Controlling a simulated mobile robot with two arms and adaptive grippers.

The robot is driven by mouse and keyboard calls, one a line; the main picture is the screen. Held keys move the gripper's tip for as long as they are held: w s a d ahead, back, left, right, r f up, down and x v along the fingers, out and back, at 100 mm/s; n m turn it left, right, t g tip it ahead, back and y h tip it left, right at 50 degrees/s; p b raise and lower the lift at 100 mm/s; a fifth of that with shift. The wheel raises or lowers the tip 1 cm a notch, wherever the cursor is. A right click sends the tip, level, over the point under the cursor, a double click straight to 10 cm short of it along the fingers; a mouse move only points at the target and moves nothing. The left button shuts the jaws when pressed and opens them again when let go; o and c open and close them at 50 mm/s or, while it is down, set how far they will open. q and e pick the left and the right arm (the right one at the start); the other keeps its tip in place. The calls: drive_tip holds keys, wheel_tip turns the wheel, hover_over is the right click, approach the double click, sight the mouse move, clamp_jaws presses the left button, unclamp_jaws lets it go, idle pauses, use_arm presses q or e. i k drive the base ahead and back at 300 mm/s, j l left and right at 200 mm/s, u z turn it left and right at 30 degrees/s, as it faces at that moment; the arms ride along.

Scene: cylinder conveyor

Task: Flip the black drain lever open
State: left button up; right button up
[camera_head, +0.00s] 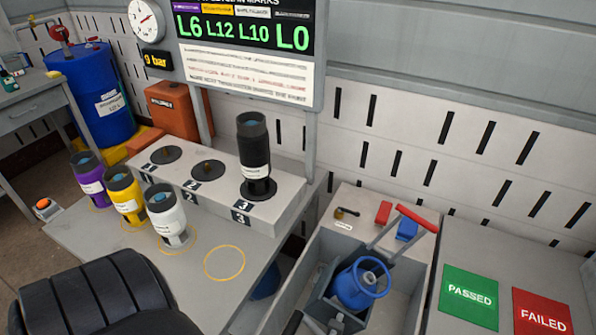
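A small dark lever (347,212) with a brass-coloured end lies on the top of the grey bench unit, behind the sink. It looks like the black drain lever, and it lies nearly flat. A small white label (343,225) sits just in front of it; its text is too small to read. Neither of my grippers is in view.
Right of the lever are a red block (383,213), a blue block (407,229) and a red-handled bar (417,219). A black cylinder (254,150) stands on pedestal 3. A black ribbed shape (90,295) fills the lower left.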

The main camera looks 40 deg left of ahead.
sight(340, 210)
drive_tip(key=i+l+u, duration=0.1)
drive_tip(key=u, duration=0.95)
drive_tip(key=k+j+z, duration=0.15)
drive_tip(key=z, duration=0.35)
drive_tip(key=k+j+z, duration=0.25)
drive_tip(key=z, duration=0.2)
